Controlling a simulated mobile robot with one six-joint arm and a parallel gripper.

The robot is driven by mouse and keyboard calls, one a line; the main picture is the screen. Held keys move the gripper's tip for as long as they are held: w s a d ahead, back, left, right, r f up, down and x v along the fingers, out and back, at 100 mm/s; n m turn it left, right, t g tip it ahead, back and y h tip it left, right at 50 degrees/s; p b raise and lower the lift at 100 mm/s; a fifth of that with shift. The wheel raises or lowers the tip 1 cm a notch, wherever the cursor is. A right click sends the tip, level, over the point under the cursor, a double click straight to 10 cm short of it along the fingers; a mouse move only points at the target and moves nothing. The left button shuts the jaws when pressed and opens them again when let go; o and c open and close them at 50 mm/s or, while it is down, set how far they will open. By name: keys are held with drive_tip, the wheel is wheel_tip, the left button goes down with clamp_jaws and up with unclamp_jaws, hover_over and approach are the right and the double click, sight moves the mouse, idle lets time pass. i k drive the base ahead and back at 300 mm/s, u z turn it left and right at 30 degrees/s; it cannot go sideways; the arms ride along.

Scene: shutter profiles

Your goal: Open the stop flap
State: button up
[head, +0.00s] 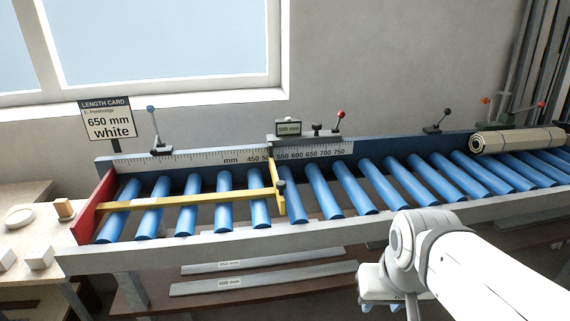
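A yellow stop piece (278,180) hangs from the measuring carriage (296,134) across the blue rollers, near the 500 mark of the scale. I cannot tell for certain which yellow part is the flap. My gripper (384,304) is at the bottom edge, in front of the conveyor and apart from the stop. Its fingers are mostly hidden.
The conveyor's front rail (330,228) runs between my arm and the rollers. A length card (107,118) reads 650 mm white. Lever handles (153,128) stand along the back. A beige roll (517,139) lies at the right. Grey profiles (262,283) lie on the lower shelf.

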sight(279, 185)
drive_tip(key=u, duration=0.05)
drive_tip(key=i, duration=0.95)
drive_tip(key=z, duration=0.05)
